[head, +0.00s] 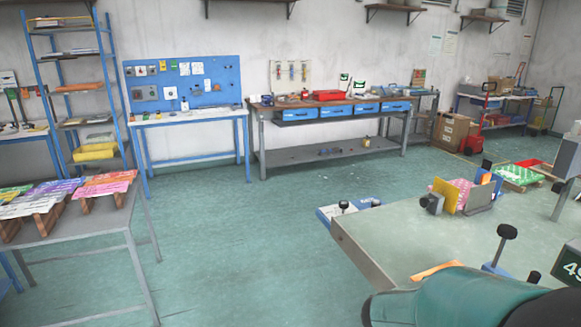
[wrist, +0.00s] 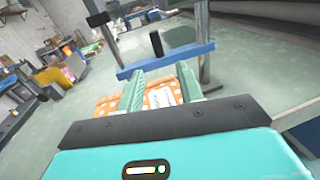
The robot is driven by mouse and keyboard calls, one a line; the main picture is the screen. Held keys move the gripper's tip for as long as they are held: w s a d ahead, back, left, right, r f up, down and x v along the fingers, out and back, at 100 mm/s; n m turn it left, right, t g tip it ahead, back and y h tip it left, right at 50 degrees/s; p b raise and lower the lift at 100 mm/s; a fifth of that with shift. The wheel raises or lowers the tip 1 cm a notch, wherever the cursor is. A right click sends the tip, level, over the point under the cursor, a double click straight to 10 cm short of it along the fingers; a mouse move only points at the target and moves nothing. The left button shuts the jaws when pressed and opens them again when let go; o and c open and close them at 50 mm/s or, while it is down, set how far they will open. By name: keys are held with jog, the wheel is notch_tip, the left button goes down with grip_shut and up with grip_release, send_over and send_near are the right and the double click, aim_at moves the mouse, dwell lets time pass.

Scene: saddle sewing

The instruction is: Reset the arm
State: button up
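My gripper (wrist: 160,88) shows in the wrist view with its two green fingers spread apart. An orange cloth piece with white dots (wrist: 108,106) shows behind and between the fingers, and also past the left one. The fingers do not appear to be closed on it. A blue bar (wrist: 166,60) with a black knob (wrist: 156,43) lies just beyond the fingertips. In the head view my teal arm covers the lower right corner, over the near part of the grey-green table (head: 385,240). An orange edge (head: 437,270) shows beside the arm. The fingers are hidden in the head view.
Upright coloured sheets (head: 452,194) stand in a holder on the table. A black-knobbed post (head: 503,245) rises near my arm. A table with coloured pieces (head: 140,215) stands at left. The green floor (head: 255,230) between is open.

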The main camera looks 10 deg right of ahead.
jog(key=s+a+f+m+y, duration=0.4)
jog(key=s+a+m+y, duration=0.2)
jog(key=a+m+y, duration=0.45)
jog(key=a+r+m+t+y, duration=0.2)
jog(key=a+m+y, duration=0.1)
jog(key=a, duration=0.5)
jog(key=w+a+r+m+t+y, duration=0.1)
jog(key=a+r+m+t+y, duration=0.1)
jog(key=a, duration=0.7)
jog(key=shift+w+r+m+t+y, duration=0.25)
jog(key=shift+m+t+y, duration=0.55)
jog(key=shift+m+y, duration=0.35)
jog(key=shift+d, duration=0.2)
